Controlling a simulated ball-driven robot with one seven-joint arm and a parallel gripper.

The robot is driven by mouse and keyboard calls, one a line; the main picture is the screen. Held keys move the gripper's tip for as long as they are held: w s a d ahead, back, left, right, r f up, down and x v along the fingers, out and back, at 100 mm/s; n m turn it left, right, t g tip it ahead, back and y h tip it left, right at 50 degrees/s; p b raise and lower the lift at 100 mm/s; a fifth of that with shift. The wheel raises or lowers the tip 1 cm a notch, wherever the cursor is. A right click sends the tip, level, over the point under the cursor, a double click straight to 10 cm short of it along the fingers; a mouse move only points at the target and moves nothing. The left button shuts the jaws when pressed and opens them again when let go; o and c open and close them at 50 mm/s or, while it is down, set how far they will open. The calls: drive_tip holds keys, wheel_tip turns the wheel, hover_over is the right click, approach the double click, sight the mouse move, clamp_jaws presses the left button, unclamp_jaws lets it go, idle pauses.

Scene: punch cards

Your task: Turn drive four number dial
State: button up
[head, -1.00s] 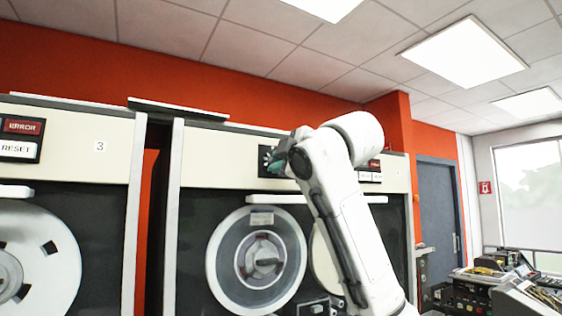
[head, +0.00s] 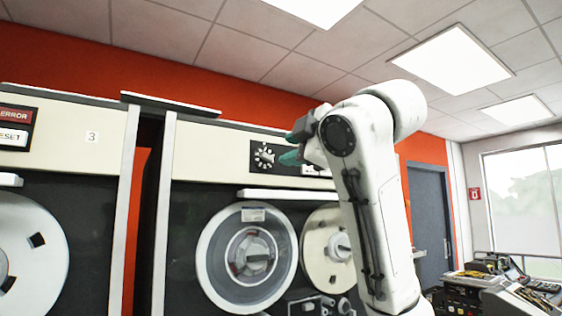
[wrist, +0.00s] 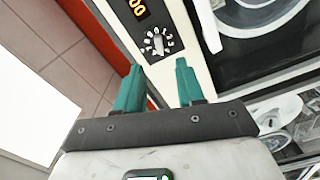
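In the wrist view the dial (wrist: 158,43) shows with a light pointer, just beyond and between my fingertips. My gripper (head: 290,157) is to the right of the dial in the head view. Its two green fingers (wrist: 154,78) are apart with nothing between them. They appear clear of the dial. The panel's right part is hidden behind my arm.
An orange digit display (wrist: 138,8) sits beside the dial. Tape reels (head: 247,258) and a white bar (head: 290,195) are below the panel. Drive 3 (head: 70,125) stands to the left, across a narrow gap. Electronic equipment (head: 490,290) stands at the lower right.

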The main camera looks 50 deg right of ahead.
drive_tip(key=shift+v, duration=1.2)
